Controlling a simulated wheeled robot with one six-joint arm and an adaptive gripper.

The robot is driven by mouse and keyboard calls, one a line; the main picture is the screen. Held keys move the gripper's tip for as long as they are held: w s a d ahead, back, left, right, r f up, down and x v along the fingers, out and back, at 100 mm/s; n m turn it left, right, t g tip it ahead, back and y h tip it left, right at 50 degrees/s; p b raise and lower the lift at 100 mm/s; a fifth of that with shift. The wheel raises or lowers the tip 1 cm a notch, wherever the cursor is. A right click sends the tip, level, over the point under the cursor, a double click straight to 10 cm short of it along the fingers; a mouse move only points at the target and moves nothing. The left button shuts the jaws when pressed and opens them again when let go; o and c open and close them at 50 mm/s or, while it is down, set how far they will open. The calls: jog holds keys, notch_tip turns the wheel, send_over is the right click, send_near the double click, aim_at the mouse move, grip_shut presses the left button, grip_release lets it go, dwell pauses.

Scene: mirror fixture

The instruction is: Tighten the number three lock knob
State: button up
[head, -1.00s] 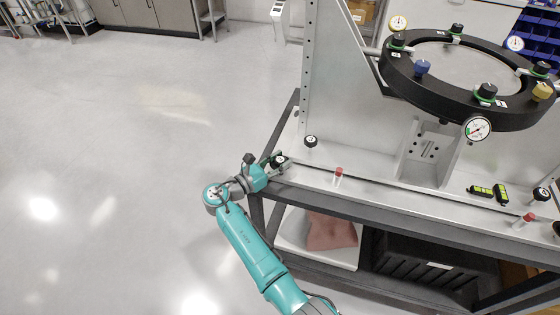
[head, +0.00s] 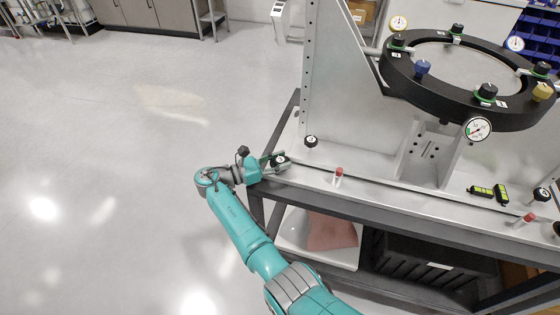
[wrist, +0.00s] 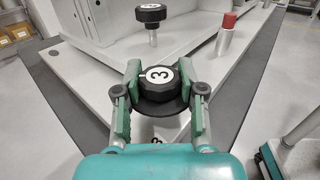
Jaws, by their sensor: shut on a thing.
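The number three lock knob (wrist: 157,76) is black with a white top marked "3". It stands at the front left corner of the fixture's base plate, and its dark top also shows in the head view (head: 279,160). My gripper (wrist: 160,90) is shut on it, with one green-padded finger on each side of the knob. In the head view my gripper (head: 271,163) reaches the plate corner from the left. A black collar shows below the knob in the wrist view. The knob's threads and lower stem are hidden.
Another black knob (head: 311,141) stands behind on the plate. A red-capped post (head: 339,172) is to the right. A black ring (head: 440,103) with knobs and dial gauges rises above the plate. Two yellow-and-black blocks lie at the right. Open floor (head: 110,190) lies left.

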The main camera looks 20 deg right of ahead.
jog(key=o, duration=1.2)
jog(key=shift+c, duration=0.2)
jog(key=a, duration=1.2)
jog(key=shift+s, duration=0.45)
